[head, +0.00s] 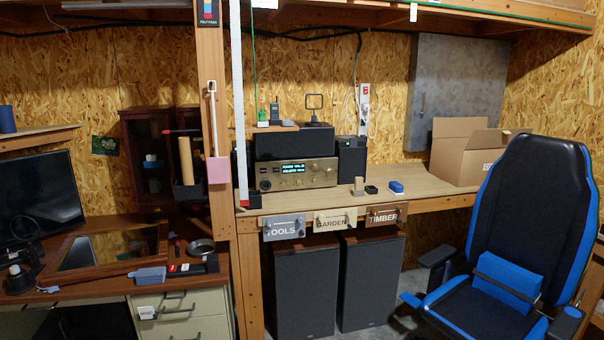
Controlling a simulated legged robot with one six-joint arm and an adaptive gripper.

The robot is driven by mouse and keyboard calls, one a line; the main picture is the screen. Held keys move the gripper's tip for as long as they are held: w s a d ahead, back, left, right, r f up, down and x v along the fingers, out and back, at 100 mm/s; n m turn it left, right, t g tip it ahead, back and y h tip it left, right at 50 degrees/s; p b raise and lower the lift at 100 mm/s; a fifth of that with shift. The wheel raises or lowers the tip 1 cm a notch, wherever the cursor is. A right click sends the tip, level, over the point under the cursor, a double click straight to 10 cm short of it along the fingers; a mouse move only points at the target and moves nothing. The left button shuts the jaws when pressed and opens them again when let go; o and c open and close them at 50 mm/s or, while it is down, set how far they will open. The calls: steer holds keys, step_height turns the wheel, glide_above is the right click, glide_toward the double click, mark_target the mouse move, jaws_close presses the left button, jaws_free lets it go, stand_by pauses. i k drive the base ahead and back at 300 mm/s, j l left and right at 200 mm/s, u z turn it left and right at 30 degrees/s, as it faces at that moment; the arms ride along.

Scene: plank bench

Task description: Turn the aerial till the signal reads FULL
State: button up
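A small dark square loop on a stem, which looks like the aerial (314,102), stands upright on top of a black box (295,143) on the plank bench. Its exact facing is hard to tell. Below the box is a silver receiver (265,176) with knobs and a lit display (293,169). The display shows two lines of pale blue text, too small to read surely. I cannot tell what the signal reads. My gripper is not in view.
Small upright devices (274,112) stand left of the loop. A speaker (351,160) is right of the receiver. A wooden post (211,130) and white strip (238,100) stand left. A blue-black chair (520,220) blocks the right front. The bench (415,178) has clear room before the carton (462,155).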

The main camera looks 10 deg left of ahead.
mark_target(313, 118)
steer(key=i+l+u, duration=0.7)
steer(key=i, duration=0.7)
steer(key=j+z, duration=0.05)
